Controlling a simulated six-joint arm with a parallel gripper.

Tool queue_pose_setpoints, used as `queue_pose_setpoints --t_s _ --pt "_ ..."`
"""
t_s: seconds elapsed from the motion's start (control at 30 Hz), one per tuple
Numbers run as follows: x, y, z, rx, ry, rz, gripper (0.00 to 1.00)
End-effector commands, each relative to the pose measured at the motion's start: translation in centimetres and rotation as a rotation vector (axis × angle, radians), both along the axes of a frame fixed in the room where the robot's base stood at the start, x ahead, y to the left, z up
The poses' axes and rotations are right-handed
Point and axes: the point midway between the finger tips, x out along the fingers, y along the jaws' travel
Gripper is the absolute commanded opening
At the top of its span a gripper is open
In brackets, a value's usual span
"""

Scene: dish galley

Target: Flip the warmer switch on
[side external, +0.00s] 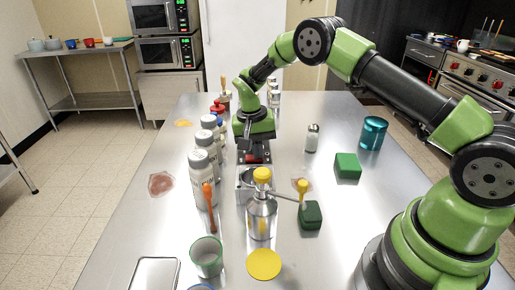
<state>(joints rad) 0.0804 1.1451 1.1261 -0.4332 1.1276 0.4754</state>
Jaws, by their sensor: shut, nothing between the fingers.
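A small dark green box (311,217) with a yellow lever (303,188) stands on the steel counter right of centre; it looks like the warmer switch. The lever stands up from the back left of the box, and I cannot tell its on or off side. My gripper (250,182) is left of and behind the box, apart from it. It is shut and empty, pointing down towards the counter.
White bottles (203,178) stand in a row left of my gripper. A green block (347,168), a shaker (312,138) and a teal can (373,133) are at right. A glass (207,257) and yellow disc (264,264) are in front. The counter between box and block is clear.

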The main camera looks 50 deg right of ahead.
Motion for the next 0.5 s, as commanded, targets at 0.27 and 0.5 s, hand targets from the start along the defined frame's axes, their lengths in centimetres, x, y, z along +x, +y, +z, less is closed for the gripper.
queue_pose_setpoints --t_s 0.27,0.5 --pt "-0.08 -0.08 -0.41 -0.002 0.004 0.001 0.0" --pt "0.69 0.69 -0.22 -0.001 0.002 0.004 0.0"
